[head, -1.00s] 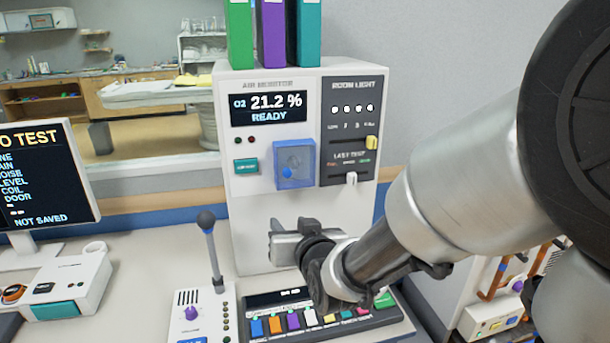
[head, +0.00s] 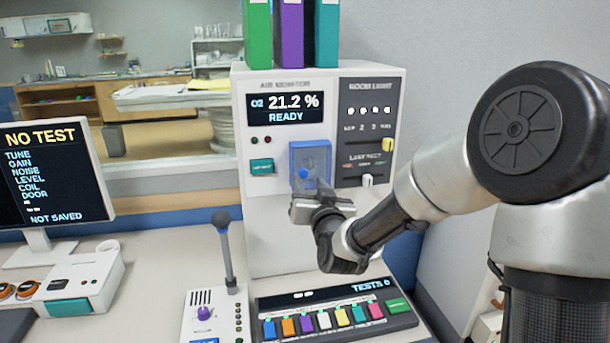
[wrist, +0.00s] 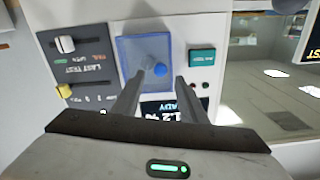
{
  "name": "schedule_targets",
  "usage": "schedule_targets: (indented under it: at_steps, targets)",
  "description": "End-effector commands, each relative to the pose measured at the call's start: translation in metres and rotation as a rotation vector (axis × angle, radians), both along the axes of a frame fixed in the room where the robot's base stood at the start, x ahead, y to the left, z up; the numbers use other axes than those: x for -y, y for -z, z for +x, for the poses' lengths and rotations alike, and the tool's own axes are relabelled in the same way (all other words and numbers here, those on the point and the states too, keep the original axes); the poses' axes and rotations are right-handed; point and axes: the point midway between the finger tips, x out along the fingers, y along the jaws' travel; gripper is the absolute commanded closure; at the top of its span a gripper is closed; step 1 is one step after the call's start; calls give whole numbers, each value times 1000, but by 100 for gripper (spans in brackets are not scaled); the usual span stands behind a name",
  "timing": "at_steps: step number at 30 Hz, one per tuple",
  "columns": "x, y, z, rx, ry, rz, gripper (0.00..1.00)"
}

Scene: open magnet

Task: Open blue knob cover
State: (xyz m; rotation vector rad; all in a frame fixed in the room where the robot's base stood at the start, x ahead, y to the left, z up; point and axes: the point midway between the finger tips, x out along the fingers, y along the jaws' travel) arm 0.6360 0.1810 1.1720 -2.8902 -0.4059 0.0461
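The blue knob cover (head: 309,160) is a see-through blue box on the front of the white air monitor (head: 262,204). A round blue knob (head: 303,173) shows through it. The cover looks shut. In the wrist view the cover (wrist: 135,50) lies just beyond my fingertips, with the blue knob (wrist: 160,69) between them in the picture. My gripper (head: 319,190) is at the cover's lower edge in the head view and hides part of it. In the wrist view my gripper (wrist: 163,78) has its two fingers apart with nothing between them. I cannot tell whether a finger touches the cover.
A teal button (head: 262,166) is left of the cover. The dark room light panel (head: 368,130) with sliders is to its right. Below are a keypad console (head: 335,312) and an upright lever (head: 226,250). Binders (head: 292,35) stand on top.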

Motion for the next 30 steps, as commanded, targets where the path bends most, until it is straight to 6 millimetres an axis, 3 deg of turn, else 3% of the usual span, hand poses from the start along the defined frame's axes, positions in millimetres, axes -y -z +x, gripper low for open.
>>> schedule_targets:
  at_steps: [3,9,20,27,30]
  targets:
    - [-7,0,22,-1,0,2,61]
    - [-13,0,43,0,-1,0,61]
    - [-14,0,49,-1,-1,0,61]
    - [-14,0,49,-1,-1,0,99]
    - [-14,0,49,0,0,0,100]
